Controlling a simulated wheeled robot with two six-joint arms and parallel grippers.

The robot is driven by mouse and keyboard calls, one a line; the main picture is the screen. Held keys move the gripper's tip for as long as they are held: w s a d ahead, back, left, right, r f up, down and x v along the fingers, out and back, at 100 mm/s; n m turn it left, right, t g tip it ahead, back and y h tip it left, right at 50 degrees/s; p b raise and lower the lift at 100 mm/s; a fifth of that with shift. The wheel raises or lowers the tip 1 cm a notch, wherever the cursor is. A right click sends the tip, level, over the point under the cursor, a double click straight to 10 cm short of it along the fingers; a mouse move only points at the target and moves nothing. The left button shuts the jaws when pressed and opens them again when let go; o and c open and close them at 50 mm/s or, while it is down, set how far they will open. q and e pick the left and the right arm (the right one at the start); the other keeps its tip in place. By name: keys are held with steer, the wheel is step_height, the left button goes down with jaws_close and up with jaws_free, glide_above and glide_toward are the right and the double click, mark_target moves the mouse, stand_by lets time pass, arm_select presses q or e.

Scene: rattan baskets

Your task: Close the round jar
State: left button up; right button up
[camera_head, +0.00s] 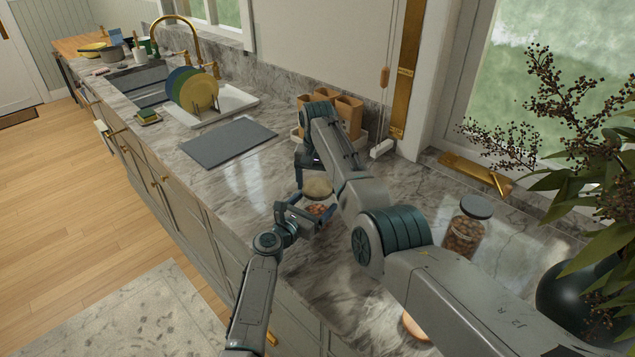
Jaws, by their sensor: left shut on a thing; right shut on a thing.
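The round jar (317,209) stands on the marble counter, with reddish-brown contents showing through its side. My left gripper (308,217) is shut on the jar body from the front. A pale round lid (317,187) is directly above the jar. My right gripper (312,171) reaches down from above and is shut on the lid. The fingers partly hide both jar and lid, and I cannot tell whether the lid touches the rim.
A taller jar with a dark lid (466,226) stands to the right on the counter (235,178). A grey mat (226,142), dish rack with plates (200,90) and wooden containers (348,113) lie behind. A leafy plant (600,200) fills the right edge.

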steer(key=m, duration=0.2)
steer(key=shift+m, duration=0.3)
steer(key=o, duration=1.1)
steer(key=shift+o, duration=0.2)
step_height(320, 180, up, 12)
arm_select(q)
steer(key=o, duration=1.7)
steer(key=shift+o, duration=0.2)
